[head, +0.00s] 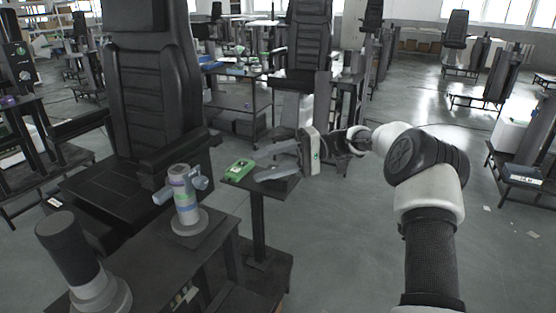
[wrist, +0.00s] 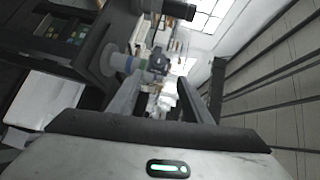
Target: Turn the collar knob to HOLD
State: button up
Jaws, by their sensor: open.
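A short grey lift column (head: 185,207) with a round base flange stands upright on a dark bench at the lower left of the head view. Its collar (head: 179,181) has purple and greenish bands, and a grey knob (head: 201,183) sticks out on its right side. The column (wrist: 122,63) appears sideways in the wrist view, with a dark knob-like part (wrist: 158,65) beyond the fingers. Any HOLD marking is too small to read. My gripper (head: 256,166) is open and empty, right of the column and apart from it; its fingers (wrist: 160,92) also show in the wrist view.
A green device (head: 238,169) lies on a small stand close to my fingertips. A dark-topped cylinder (head: 68,248) stands on the bench at the lower left. A black chair (head: 150,90) stands behind the column. Open floor (head: 340,240) lies to the right of the bench.

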jog(key=shift+v, duration=1.85)
